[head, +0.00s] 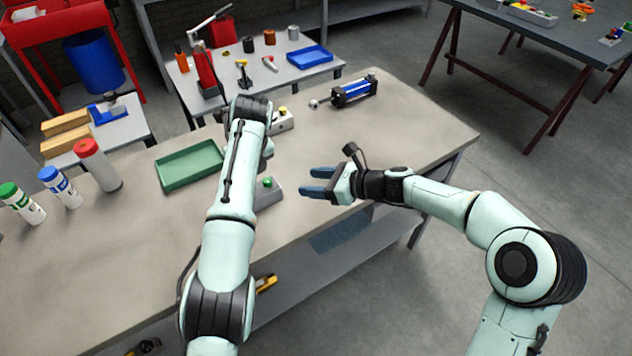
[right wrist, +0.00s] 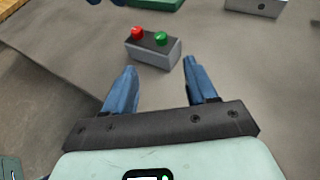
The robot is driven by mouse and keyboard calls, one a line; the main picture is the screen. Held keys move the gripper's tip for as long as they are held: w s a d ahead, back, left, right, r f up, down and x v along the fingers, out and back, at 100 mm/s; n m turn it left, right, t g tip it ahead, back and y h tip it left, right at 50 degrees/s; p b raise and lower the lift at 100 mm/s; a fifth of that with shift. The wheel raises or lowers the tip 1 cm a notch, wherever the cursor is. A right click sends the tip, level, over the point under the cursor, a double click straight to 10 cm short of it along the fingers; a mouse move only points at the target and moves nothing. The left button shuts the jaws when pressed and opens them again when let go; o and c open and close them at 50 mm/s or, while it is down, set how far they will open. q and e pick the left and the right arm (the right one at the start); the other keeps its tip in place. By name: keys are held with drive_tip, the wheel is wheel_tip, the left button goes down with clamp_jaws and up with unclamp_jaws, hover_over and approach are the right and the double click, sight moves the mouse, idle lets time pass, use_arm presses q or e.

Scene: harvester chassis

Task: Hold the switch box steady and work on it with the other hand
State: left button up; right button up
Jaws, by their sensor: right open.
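The switch box (head: 268,195) is a small grey box on the workbench, partly hidden behind my left forearm in the head view. The right wrist view shows the whole box (right wrist: 156,52), with a red and a green button on top. My right gripper (head: 308,181) is open and empty, to the right of the box, with its fingers pointing at it. In the right wrist view the box lies beyond my blue fingertips (right wrist: 160,67), apart from them. My left arm reaches over the bench; its gripper is mostly hidden, with probable blue fingertips (right wrist: 106,2) at the top edge.
A green tray (head: 189,166) lies left of my left arm. Several capped bottles (head: 60,187) stand farther left. A grey box with a yellow button (head: 281,123) and a blue-black cylinder (head: 353,89) sit farther back. The bench's right part is clear.

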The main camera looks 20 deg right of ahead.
sight(267, 180)
drive_tip(key=x, duration=1.3)
drive_tip(key=shift+f, duration=0.1)
clamp_jaws()
idle(0.8)
